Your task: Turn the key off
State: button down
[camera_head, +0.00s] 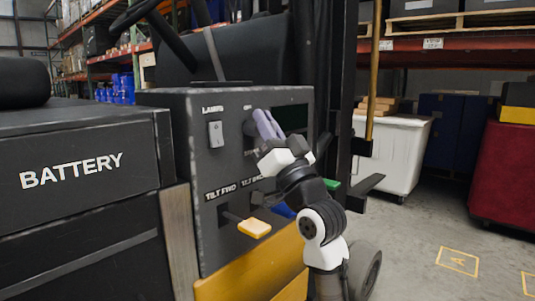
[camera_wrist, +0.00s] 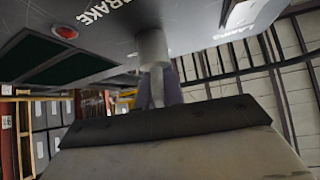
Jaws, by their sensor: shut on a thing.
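A dark grey control panel (camera_head: 180,135) stands on the side of a forklift. The key switch (camera_head: 249,128) is in its upper middle, under a label partly cut off by blur. My gripper (camera_head: 262,123) reaches it from the right with pale purple fingers, shut at the switch. In the wrist view the grey round switch barrel (camera_wrist: 152,48) sticks out of the panel, and my fingers (camera_wrist: 160,90) meet its end.
A lamps switch (camera_head: 215,134) is left of the key. A yellow-tipped tilt lever (camera_head: 254,228) juts out below. A black battery box (camera_head: 75,175) is at left. A white bin (camera_head: 395,150) and red tote (camera_head: 505,180) stand at right, with clear floor between.

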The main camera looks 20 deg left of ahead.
jog(key=shift+a+f+n+g+y+b, duration=0.15)
jog(key=shift+n+g+y+b, duration=0.1)
jog(key=shift+n+g+b, duration=0.45)
jog(key=shift+f+n+g+y+b, duration=0.15)
jog(key=shift+n+g+y+b, duration=0.25)
jog(key=shift+n+b, duration=0.4)
jog(key=shift+a+f+n+g+y+b, duration=0.15)
jog(key=shift+n+g+b, duration=0.4)
jog(key=shift+b, duration=0.35)
jog(key=shift+s+r+n+g+b, duration=0.1)
jog(key=shift+n+g+b, duration=0.15)
jog(key=shift+g+b, duration=0.15)
jog(key=shift+r+n+g+y+b, duration=0.2)
jog(key=shift+n+g+y+b, duration=0.25)
jog(key=shift+n+b, duration=0.15)
jog(key=c, duration=1.6)
grip_release()
jog(key=shift+o, duration=0.2)
